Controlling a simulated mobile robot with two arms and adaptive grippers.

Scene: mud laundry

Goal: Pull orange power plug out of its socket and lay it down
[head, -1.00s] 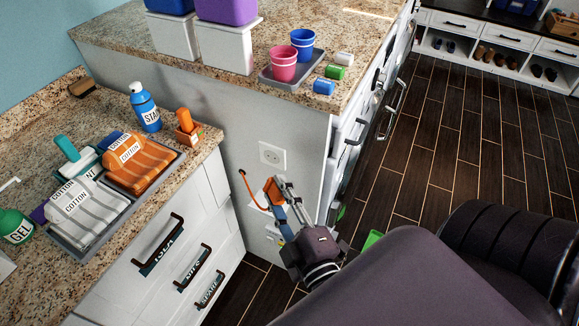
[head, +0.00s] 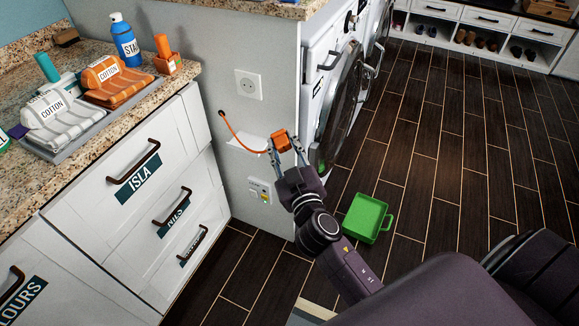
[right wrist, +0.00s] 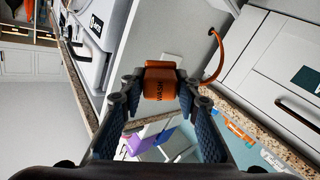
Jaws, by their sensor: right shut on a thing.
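The orange power plug (head: 281,141) is between the fingertips of my right gripper (head: 283,146), which is shut on it. In the right wrist view the plug (right wrist: 160,82) bears the word WASH. Its orange cord (head: 236,135) runs from a hole in the grey end panel to the plug. The upper wall socket (head: 249,85) is empty. A lower wall unit (head: 260,190) has green and yellow marks. A small white ledge (head: 247,143) sits between them, left of the plug. I cannot tell the exact gap between plug and panel. My left gripper is not in view.
White drawers (head: 137,175) with dark handles stand left of the panel. A granite counter (head: 185,72) above holds folded towels and bottles. A washing machine (head: 340,95) stands right of the panel. A green container (head: 367,218) lies on the dark floor, which is otherwise open to the right.

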